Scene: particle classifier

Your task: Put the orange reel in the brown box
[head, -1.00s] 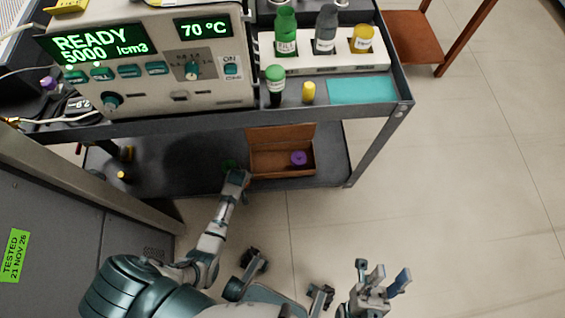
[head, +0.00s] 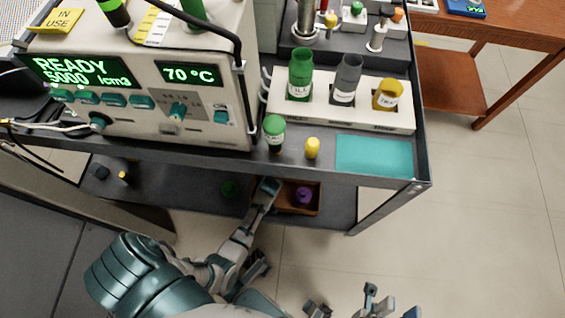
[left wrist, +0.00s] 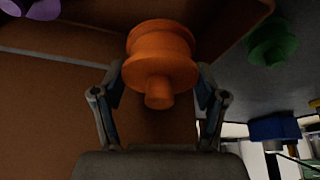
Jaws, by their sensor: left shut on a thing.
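In the left wrist view the orange reel (left wrist: 160,57) sits between the two fingers of my left gripper (left wrist: 160,85), which is shut on it. Brown box surfaces (left wrist: 60,95) lie behind the reel. In the head view the brown box (head: 314,207) is on the lower shelf, partly covered by the upper shelf. My left gripper (head: 267,190) is at the box's left part; the orange reel is hidden there. I cannot tell whether the reel touches the box. My right gripper (head: 388,303) is open and empty at the bottom edge, cut off below.
A purple reel (head: 304,195) is in the box. A green reel (head: 230,188) stands on the lower shelf (head: 330,208), left of my left gripper. The upper shelf's front edge (head: 300,172) overhangs, carrying the machine (head: 140,115) and a bottle rack (head: 340,115).

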